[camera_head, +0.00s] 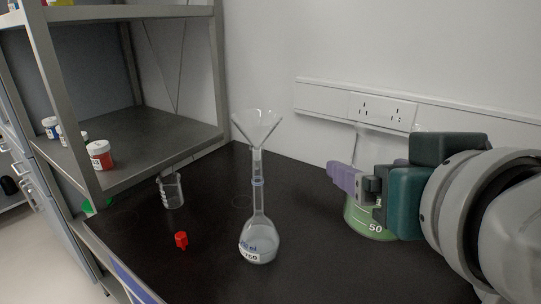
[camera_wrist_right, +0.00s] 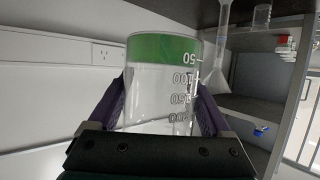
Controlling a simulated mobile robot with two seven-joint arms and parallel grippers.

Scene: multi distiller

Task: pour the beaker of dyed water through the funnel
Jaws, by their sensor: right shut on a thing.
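A glass beaker (camera_head: 361,218) with green liquid at its bottom is on the right, partly hidden behind my right gripper. My right gripper (camera_head: 345,180) is shut on it from the right. The right wrist view shows the beaker (camera_wrist_right: 162,85) between both purple fingers, upside down in the picture. The beaker looks upright; I cannot tell whether it touches the bench. A clear funnel (camera_head: 258,126) sits in the neck of a round-bottomed volumetric flask (camera_head: 259,242) mid-bench, left of the beaker. The flask holds some clear liquid. My left gripper is not in view.
A small empty-looking beaker (camera_head: 172,191) and a red stopper (camera_head: 181,240) lie left of the flask on the black bench (camera_head: 310,215). A metal shelf with jars (camera_head: 100,155) rises at left. A wall with sockets (camera_head: 382,110) stands behind. The bench between flask and beaker is clear.

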